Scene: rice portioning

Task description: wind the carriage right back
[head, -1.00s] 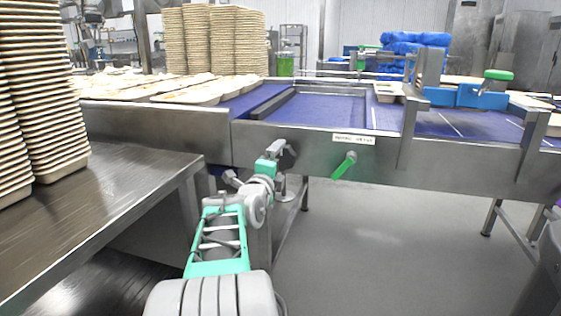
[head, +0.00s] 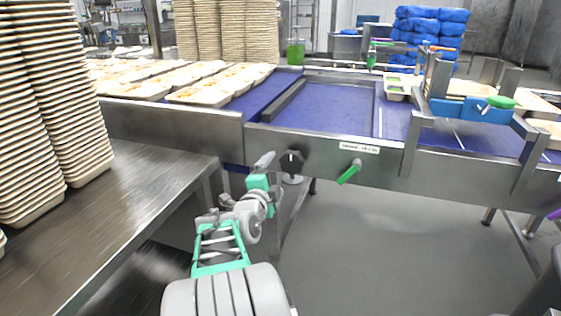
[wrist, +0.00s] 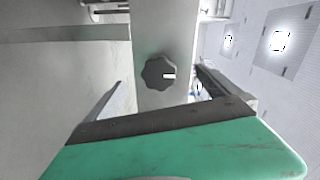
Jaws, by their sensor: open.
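A dark lobed knob (head: 292,161) sits on the steel front side of the conveyor. It also shows in the wrist view (wrist: 154,74), with a small white mark on its face. My gripper (head: 271,172) is open and empty just in front of and left of the knob in the head view. In the wrist view its fingers stand either side of the knob, apart from it. A green handle (head: 349,172) is to the right, under a white label (head: 359,147) too small to read surely. A blue block (head: 470,109) with a green top knob spans the belt; I cannot tell whether it is the carriage.
The blue conveyor belt (head: 335,108) carries filled trays (head: 205,97) at left. A steel table (head: 150,185) with tall stacks of trays (head: 85,120) stands at near left. The floor (head: 375,240) under the conveyor at right is clear.

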